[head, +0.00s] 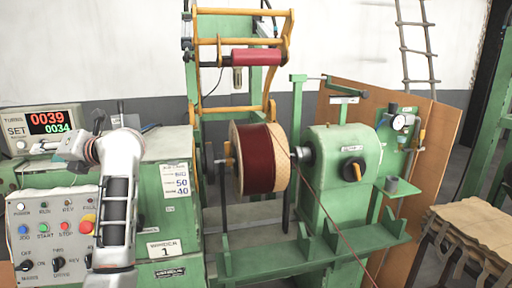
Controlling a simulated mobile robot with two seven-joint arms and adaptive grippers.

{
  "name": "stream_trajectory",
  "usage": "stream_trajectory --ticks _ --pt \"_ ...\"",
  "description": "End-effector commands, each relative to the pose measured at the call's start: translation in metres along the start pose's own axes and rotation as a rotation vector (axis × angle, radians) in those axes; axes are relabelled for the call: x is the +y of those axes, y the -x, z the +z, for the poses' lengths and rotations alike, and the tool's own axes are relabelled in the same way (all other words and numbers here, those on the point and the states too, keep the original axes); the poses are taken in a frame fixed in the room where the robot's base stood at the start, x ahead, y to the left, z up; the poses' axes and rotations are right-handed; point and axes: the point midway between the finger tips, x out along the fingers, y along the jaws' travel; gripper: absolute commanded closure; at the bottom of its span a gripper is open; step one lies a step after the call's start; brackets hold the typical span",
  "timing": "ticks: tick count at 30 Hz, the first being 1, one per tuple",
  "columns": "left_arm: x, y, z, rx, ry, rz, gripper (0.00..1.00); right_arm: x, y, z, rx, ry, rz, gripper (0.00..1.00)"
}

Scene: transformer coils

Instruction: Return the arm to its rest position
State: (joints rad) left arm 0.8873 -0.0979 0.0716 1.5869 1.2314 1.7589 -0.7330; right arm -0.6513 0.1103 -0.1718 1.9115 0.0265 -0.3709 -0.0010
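My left arm (118,205) rises from the bottom left and bends at the top. My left gripper (38,149) points left, in front of the counter box and just above the control panel. Its fingers are small and partly blend with the background, so I cannot tell if they are open or shut. I cannot tell whether it touches the panel. I see nothing clearly held. My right gripper is not in view.
The counter (46,124) reads 0039 and 0034. A control panel (45,215) with several buttons sits below. The green winder (345,165) holds a dark red coil (258,158), with wire running down right. A draped table (470,225) stands right.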

Motion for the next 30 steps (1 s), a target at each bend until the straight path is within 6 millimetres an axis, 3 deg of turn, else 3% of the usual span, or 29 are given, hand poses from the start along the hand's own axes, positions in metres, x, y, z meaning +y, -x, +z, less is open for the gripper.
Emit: stream_trajectory --ticks 1,4,8,11,14,17,23,27,30 --pt "0.001 -0.005 -0.015 -0.037 -0.079 0.100 0.70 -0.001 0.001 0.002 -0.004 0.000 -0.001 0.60" --pt "0.005 0.001 -0.029 -0.146 -0.236 0.291 0.70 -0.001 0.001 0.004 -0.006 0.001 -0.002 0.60" --pt "-0.005 0.024 -0.040 -0.321 -0.462 0.499 0.70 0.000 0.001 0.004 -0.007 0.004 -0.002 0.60" --pt "-0.030 0.052 -0.049 -0.480 -0.649 0.626 0.70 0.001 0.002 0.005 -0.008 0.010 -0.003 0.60" --pt "-0.069 0.085 -0.064 -0.657 -0.845 0.720 0.70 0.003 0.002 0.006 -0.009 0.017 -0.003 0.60" --pt "-0.118 0.120 -0.091 -0.845 -1.049 0.783 0.70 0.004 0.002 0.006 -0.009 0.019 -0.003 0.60" --pt "-0.212 0.178 -0.172 -1.184 -1.406 0.812 0.70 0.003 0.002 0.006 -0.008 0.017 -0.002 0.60" --pt "-0.265 0.208 -0.248 -1.392 -1.631 0.780 0.70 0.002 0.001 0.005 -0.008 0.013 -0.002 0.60" --pt "-0.294 0.226 -0.309 -1.532 -1.784 0.740 0.70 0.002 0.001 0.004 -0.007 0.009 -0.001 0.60"
